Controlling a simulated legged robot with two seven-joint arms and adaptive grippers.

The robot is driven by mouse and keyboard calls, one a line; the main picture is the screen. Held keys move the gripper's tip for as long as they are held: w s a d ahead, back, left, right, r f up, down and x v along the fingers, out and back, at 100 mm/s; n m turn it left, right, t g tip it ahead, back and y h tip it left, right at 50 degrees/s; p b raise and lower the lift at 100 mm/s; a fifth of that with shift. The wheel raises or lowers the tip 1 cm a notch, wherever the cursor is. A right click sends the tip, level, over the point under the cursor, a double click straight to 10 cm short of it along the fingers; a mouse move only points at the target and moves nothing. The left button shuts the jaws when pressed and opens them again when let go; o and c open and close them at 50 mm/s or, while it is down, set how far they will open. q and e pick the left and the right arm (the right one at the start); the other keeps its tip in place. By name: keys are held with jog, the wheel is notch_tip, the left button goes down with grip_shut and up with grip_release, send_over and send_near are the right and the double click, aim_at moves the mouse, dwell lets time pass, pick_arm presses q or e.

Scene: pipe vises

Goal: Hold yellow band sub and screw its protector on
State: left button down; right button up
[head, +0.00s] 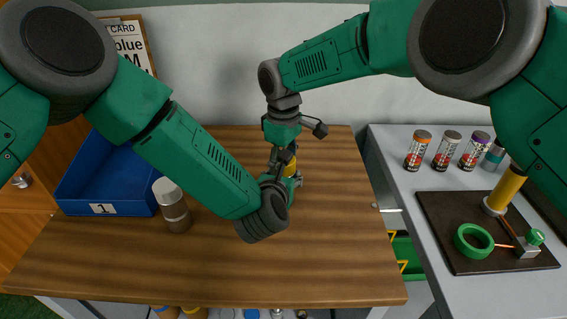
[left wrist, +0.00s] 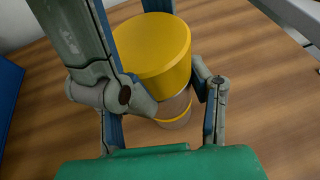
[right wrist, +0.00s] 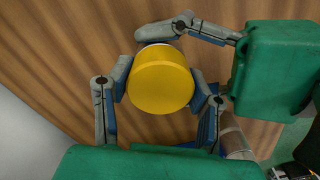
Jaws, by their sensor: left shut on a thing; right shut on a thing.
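The yellow protector (right wrist: 160,80) is a round yellow cap standing upright on top of the yellow band sub. The sub (left wrist: 172,108) is a grey-brown cylinder with a yellow band, seen below the cap in the left wrist view. My left gripper (head: 288,182) comes in from the side, low over the table, and is shut around the sub. My right gripper (head: 284,152) points down from above and is shut on the protector, with its fingers on both sides of it in the right wrist view. The thread between cap and sub is hidden.
A grey-brown canister (head: 173,207) stands on the wooden table (head: 130,255), left of the grippers. A blue bin (head: 80,193) marked 1 is at the far left. A grey side table (head: 400,172) on the right bears cans and a dark mat (head: 470,262). The table's front is clear.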

jog(key=shift+w, duration=0.1)
jog(key=o, duration=1.3)
jog(key=shift+r, duration=0.1)
jog(key=shift+r, duration=2.2)
jog(key=shift+c, duration=0.4)
jog(key=r+n, duration=0.1)
jog(key=n, duration=0.1)
jog(key=shift+a+r+n, duration=0.1)
jog(key=shift+r+n, duration=0.05)
jog(key=shift+n, duration=0.15)
notch_tip(320, 180, up, 2)
jog(key=n, duration=0.4)
jog(key=shift+r, duration=0.1)
